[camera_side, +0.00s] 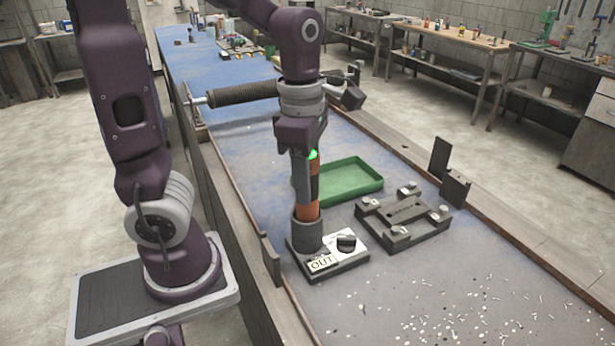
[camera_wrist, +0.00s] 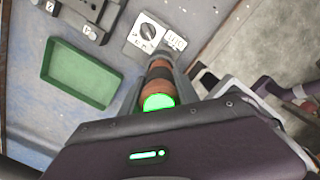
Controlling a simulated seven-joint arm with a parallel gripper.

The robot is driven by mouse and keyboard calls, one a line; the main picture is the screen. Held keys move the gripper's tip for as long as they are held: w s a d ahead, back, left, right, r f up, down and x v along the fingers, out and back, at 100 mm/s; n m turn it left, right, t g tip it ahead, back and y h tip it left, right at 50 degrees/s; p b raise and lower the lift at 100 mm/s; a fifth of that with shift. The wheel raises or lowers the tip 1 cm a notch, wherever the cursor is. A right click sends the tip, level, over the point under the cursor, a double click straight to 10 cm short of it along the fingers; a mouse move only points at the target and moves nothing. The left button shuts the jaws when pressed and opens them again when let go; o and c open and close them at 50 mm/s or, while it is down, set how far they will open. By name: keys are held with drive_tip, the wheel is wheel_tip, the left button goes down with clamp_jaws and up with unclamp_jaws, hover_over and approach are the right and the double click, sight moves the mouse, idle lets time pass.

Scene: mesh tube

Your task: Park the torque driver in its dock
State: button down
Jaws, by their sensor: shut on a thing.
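The torque driver (camera_side: 313,201) is orange and black with a green light near its top. It stands upright, its lower end inside the grey round socket of the dock (camera_side: 352,262). The dock is a pale plate with a black knob and an "OUT" label. My gripper (camera_side: 307,178) is above the dock, shut on the driver's upper part. In the wrist view the driver (camera_wrist: 158,82) shows between my fingers, with its green end facing the camera, and the dock plate (camera_wrist: 147,33) lies beyond it. How deep the driver sits in the socket is hidden.
A green tray (camera_side: 350,185) lies behind the dock. A dark fixture (camera_side: 402,222) with pale bolts is right of it. Screws and bits (camera_side: 470,315) are scattered at the front right. Low walls (camera_side: 268,258) edge the bench. The blue bench top farther back is mostly clear.

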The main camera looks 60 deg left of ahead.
drive_tip(key=shift+f, duration=0.5)
idle(0.4)
drive_tip(key=c, duration=0.8)
unclamp_jaws()
wheel_tip(320, 180, up, 6)
drive_tip(key=shift+s+a+r, duration=0.1)
drive_tip(key=shift+a+r, duration=0.05)
drive_tip(key=shift+r, duration=0.4)
drive_tip(key=s+d+m+t, duration=0.1)
drive_tip(key=s+m, duration=0.1)
drive_tip(key=m, duration=0.7)
drive_tip(key=s+d+m+t, duration=0.2)
drive_tip(key=s+m, duration=0.1)
drive_tip(key=m, duration=0.6)
drive_tip(key=s+d+m+t, duration=0.2)
drive_tip(key=s+m, duration=0.1)
drive_tip(key=m, duration=0.6)
drive_tip(key=shift+r, duration=0.1)
